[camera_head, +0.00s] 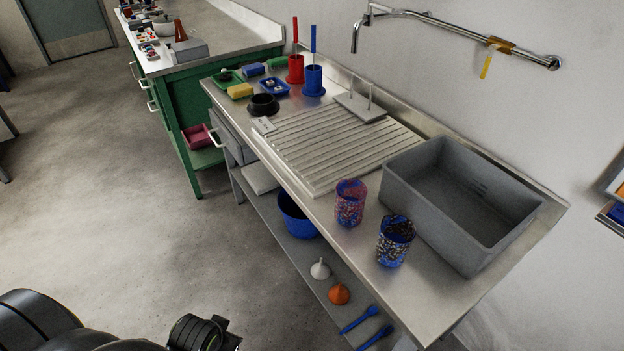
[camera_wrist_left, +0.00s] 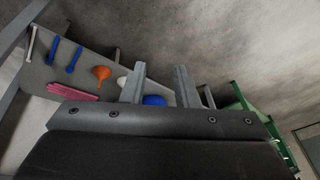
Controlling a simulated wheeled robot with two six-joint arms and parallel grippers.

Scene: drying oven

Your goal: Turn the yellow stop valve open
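The yellow stop valve (camera_head: 487,67) is on the metal wall pipe at the upper right of the head view. Its yellow lever hangs down from an orange-brown fitting (camera_head: 501,45). My left gripper (camera_wrist_left: 159,82) shows in the left wrist view with its two fingers apart and nothing between them. It is far from the valve, and the valve is not in the wrist view. Black parts of my own arm (camera_head: 195,333) show at the bottom left of the head view. My right gripper is not in view.
A steel counter (camera_head: 437,298) stands below the pipe. It holds a grey basin (camera_head: 414,192), two speckled cups (camera_head: 350,203) (camera_head: 395,241), a ribbed drainboard (camera_head: 330,150) and red and blue holders. The lower shelf holds a blue bowl (camera_head: 296,215) and funnels. Open floor lies left.

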